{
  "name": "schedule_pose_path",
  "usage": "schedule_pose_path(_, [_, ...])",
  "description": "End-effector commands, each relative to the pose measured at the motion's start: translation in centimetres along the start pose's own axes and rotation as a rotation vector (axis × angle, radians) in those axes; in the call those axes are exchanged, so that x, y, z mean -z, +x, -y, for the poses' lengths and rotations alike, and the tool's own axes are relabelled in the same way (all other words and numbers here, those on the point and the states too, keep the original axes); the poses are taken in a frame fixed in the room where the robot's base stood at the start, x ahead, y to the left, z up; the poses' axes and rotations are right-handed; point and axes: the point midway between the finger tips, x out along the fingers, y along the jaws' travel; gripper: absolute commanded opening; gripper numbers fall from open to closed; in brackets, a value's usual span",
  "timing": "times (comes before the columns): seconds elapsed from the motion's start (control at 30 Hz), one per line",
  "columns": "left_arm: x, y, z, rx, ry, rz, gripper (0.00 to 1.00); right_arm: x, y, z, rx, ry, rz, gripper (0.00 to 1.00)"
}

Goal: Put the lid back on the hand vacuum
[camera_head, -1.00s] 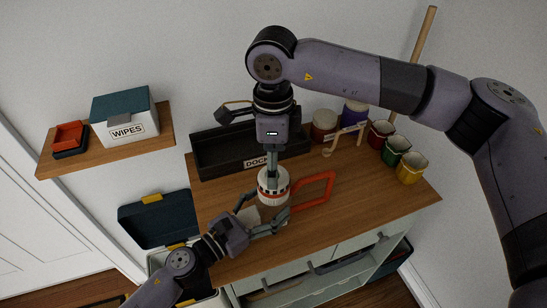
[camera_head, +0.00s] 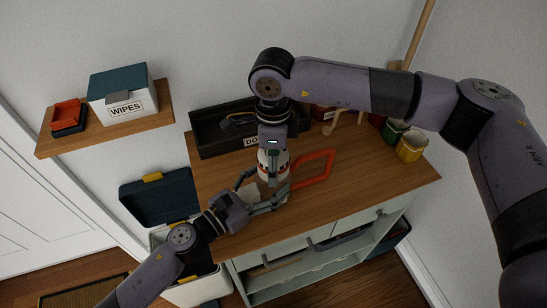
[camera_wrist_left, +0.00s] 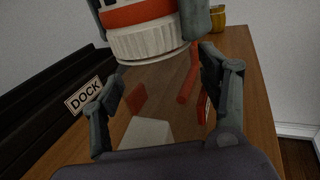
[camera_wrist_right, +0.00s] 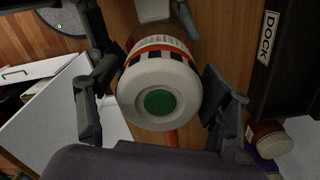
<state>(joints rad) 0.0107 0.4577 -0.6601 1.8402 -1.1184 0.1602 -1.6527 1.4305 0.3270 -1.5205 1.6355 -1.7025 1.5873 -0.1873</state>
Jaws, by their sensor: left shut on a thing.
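A white round lid-like part (camera_wrist_right: 150,68) with a green centre, a checkered band and an orange band fills the middle of the right wrist view. Its white ribbed rim (camera_wrist_left: 147,42) shows in the left wrist view above a clear see-through body (camera_wrist_left: 165,98). I cannot tell whether rim and body are fully joined. My left gripper (camera_head: 270,197) is shut on the clear body from the front left. My right gripper (camera_wrist_right: 160,105) points down from above, its fingers spread on both sides of the white part with a small gap. An orange loop handle (camera_head: 328,168) shows beside it.
A black dock tray (camera_head: 212,138) stands at the back left of the wooden desktop (camera_head: 375,189). Green and yellow cups (camera_head: 410,148) stand at the right. A wall shelf (camera_head: 60,146) with a wipes box (camera_head: 122,108) is at the left. The front right desktop is clear.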

Motion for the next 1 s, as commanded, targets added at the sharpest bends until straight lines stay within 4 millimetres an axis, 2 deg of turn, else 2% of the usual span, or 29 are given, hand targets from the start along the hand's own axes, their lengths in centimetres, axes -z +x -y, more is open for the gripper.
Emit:
schedule_pose_path(0.07, [0.07,-0.01,0.04,0.001,-0.002,-0.001,0.00,0.01,-0.02,0.01,0.000,0.000,0.000,0.65])
schedule_pose_path(0.63, [0.06,-0.02,0.05,0.001,-0.002,-0.001,0.00,0.01,-0.04,0.07,0.002,0.001,0.000,0.27])
schedule_pose_path(0.8, [0.06,-0.02,0.06,0.001,-0.002,-0.001,0.00,0.02,-0.05,0.09,0.003,0.001,0.000,0.26])
schedule_pose_path(0.83, [0.06,-0.02,0.06,0.001,-0.002,-0.001,0.00,0.02,-0.05,0.09,0.003,0.001,0.000,0.60])
schedule_pose_path(1.0, [0.05,-0.02,0.07,0.001,-0.002,-0.001,0.00,0.01,-0.05,0.07,0.002,0.001,0.000,0.72])
